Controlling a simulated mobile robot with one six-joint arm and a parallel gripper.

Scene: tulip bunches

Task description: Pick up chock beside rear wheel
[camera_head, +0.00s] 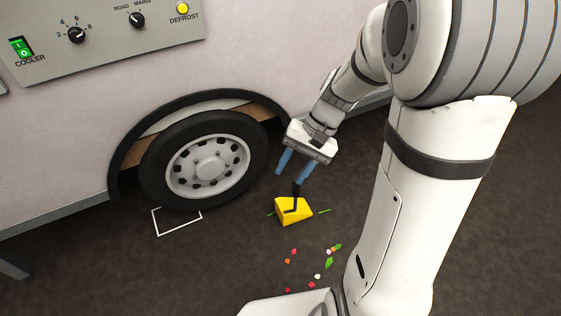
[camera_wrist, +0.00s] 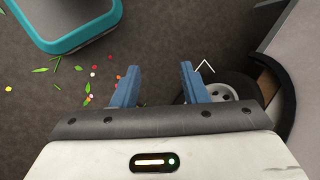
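The yellow chock (camera_head: 292,212) sits on the dark floor to the right of the wheel (camera_head: 207,165), with a gap between them. A black handle (camera_head: 296,190) stands up from its top. My gripper (camera_head: 290,174) is above the chock, pointing down, with its two blue fingers apart and nothing seen between them. The fingertips look close to the handle's top, but I cannot tell the exact gap. In the wrist view, my open gripper (camera_wrist: 158,78) shows bare floor between its fingers. The chock does not show there.
A white outline (camera_head: 177,221) is marked on the floor below the wheel. Petals and leaves (camera_head: 318,272) lie scattered in front of the chock. The pale vehicle side (camera_head: 80,130) with a control panel (camera_head: 110,30) rises behind. The wheel arch (camera_head: 118,165) is close by.

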